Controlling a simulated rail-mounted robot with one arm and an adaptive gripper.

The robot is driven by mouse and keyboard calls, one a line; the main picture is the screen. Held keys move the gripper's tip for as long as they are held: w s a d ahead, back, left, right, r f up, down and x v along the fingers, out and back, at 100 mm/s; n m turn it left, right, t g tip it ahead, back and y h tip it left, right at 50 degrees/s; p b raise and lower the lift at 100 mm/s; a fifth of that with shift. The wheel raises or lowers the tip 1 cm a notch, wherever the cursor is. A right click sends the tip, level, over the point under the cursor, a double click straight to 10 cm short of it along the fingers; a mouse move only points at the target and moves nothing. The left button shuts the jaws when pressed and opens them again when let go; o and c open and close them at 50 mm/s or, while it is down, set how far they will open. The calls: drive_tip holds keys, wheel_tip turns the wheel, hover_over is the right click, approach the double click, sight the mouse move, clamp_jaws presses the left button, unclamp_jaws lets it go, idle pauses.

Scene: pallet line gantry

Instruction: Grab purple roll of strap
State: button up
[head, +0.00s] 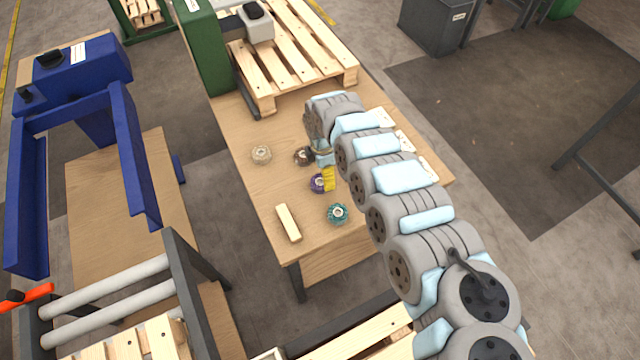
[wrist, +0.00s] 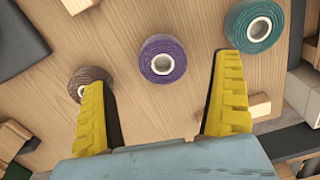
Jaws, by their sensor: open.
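The purple roll of strap (head: 317,183) lies flat on the wooden table, with a pale core. In the wrist view the purple roll (wrist: 162,59) sits ahead of my gripper (wrist: 166,95), between the lines of its two yellow fingers and beyond their tips. The fingers are spread open with nothing between them. In the head view my gripper (head: 328,178) is beside the purple roll and hides part of its right side. A teal roll (head: 338,213) lies nearer the table's front, and it shows upper right in the wrist view (wrist: 254,24).
A dark brown roll (head: 303,156) lies close behind my gripper, and it shows partly behind the left finger (wrist: 88,82). A tan roll (head: 261,155) and a wooden block (head: 288,222) lie to the left. A pallet (head: 290,50) occupies the table's back.

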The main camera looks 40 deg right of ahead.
sight(321, 181)
drive_tip(key=shift+w+a+f+b, duration=0.1)
drive_tip(key=shift+a+f+b, duration=0.15)
drive_tip(key=shift+f, duration=0.8)
drive_tip(key=shift+a+f+b, duration=0.1)
drive_tip(key=shift+f+b, duration=0.1)
drive_tip(key=shift+f, duration=0.85)
drive_tip(key=shift+d+f, duration=0.1)
drive_tip(key=shift+f, duration=0.55)
drive_tip(key=c, duration=1.4)
